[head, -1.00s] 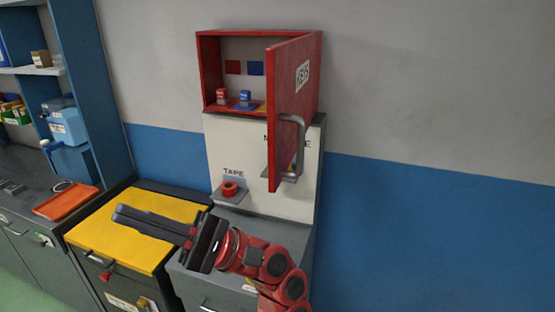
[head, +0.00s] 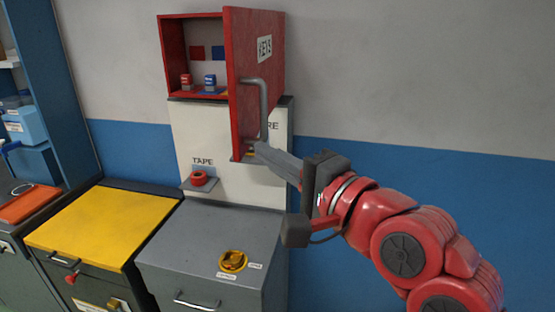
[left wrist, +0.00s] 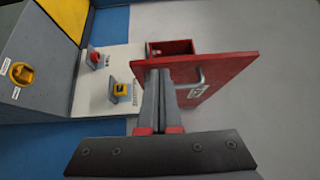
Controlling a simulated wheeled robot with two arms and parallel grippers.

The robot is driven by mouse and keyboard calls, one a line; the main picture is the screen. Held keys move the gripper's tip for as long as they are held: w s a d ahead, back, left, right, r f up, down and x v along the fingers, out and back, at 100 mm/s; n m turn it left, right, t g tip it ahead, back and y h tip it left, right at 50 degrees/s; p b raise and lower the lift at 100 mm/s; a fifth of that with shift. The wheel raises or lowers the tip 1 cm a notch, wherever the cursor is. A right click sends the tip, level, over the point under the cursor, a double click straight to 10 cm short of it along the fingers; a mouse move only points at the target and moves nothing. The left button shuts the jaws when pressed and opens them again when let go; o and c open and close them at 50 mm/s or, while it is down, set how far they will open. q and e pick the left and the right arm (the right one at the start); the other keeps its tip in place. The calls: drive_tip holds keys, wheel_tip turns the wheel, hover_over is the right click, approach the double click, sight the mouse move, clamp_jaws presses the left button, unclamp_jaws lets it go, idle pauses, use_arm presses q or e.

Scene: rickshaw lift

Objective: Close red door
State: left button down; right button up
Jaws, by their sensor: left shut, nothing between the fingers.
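The red door (head: 255,50), labelled KEYS, stands open, swung out from the red wall box (head: 164,60). Its grey handle (head: 265,110) is on the face turned to the right. Inside the box are a red stamp-like item (head: 186,81) and a blue one (head: 210,82). My left gripper (head: 261,149) is shut and empty, its fingertips by the door's lower edge and handle bottom; I cannot tell whether they touch. In the left wrist view the shut fingers (left wrist: 158,75) overlap the red door (left wrist: 225,72), with the handle (left wrist: 198,80) right of them. My right gripper is not in view.
Below the box is a white panel (head: 200,130) with a red tape roll (head: 199,178) on a small shelf. A grey cabinet (head: 210,225) with a yellow knob (head: 233,261) and a yellow-topped cabinet (head: 100,220) stand below. The wall right of the door is clear.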

use_arm(q)
drive_tip(key=d+m+h, duration=0.1)
drive_tip(key=d, duration=0.2)
drive_tip(key=p, duration=0.5)
approach(243, 130)
drive_tip(key=shift+t+h, duration=0.3)
drive_tip(key=shift+t, duration=0.1)
drive_tip(key=x, duration=0.5)
drive_tip(key=shift+a+f, duration=0.1)
drive_tip(key=shift+a, duration=0.15)
drive_tip(key=shift+w+a+f, duration=0.1)
drive_tip(key=shift+w+a, duration=0.05)
drive_tip(key=shift+w, duration=0.15)
